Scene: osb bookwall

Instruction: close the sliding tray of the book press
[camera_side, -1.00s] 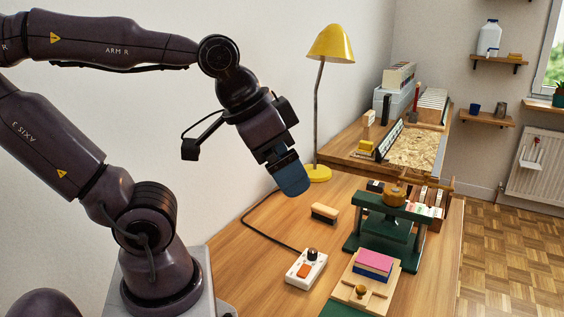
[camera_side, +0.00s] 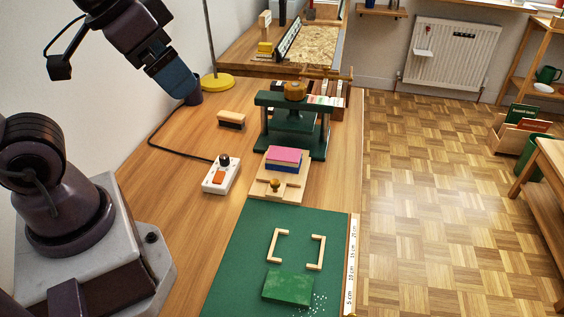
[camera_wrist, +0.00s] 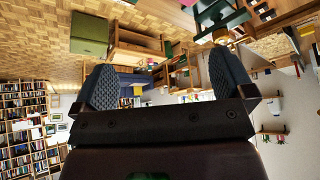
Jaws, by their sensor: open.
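The green book press (camera_side: 294,125) stands on the wooden desk, with a round wooden knob on top. Its light wood sliding tray (camera_side: 265,187) sticks out at the front, towards the green mat. A pink book on a blue one (camera_side: 284,160) lies on the tray, and a small brown knob (camera_side: 275,184) sits near its front edge. My gripper (camera_side: 183,88) is up and to the left of the press, well apart from the tray. In the wrist view my gripper (camera_wrist: 165,80) has its two grey pads wide apart with nothing between them. Green press parts (camera_wrist: 222,18) show at the top there.
A white switch box (camera_side: 221,175) with a cable lies left of the tray. A brush (camera_side: 231,120) lies left of the press. The yellow lamp base (camera_side: 217,82) is near my gripper. The green mat (camera_side: 240,250) in front holds wooden corner pieces and a green book (camera_side: 288,288).

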